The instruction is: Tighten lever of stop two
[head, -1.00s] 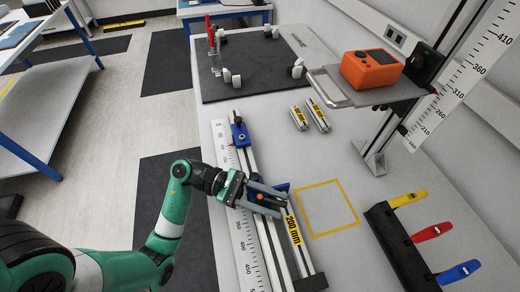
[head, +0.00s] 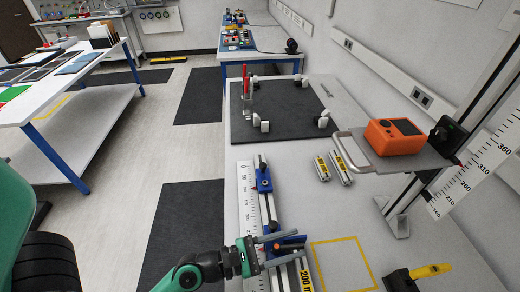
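The measuring rail (head: 268,215) with its white scale (head: 246,200) runs along the front of the workbench. One blue stop (head: 264,184) with dark levers sits at its far end. A second blue stop (head: 299,240) is nearer and partly hidden behind my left gripper. My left gripper (head: 307,243) reaches across the rail with its two grey fingers apart. A small orange part (head: 289,247), seemingly the second stop's lever, shows between the fingers; I cannot tell whether they touch it. A yellow-labelled 200 mm block (head: 305,274) lies at the rail beside the gripper. My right gripper is out of view.
Two smaller yellow-labelled blocks (head: 341,167) lie on the bench. A yellow square outline (head: 343,264) is empty. An orange device (head: 395,137) sits on a grey shelf (head: 405,160) at right. A yellow-handled tool (head: 430,271) stands in a black holder. A black mat (head: 280,110) lies behind.

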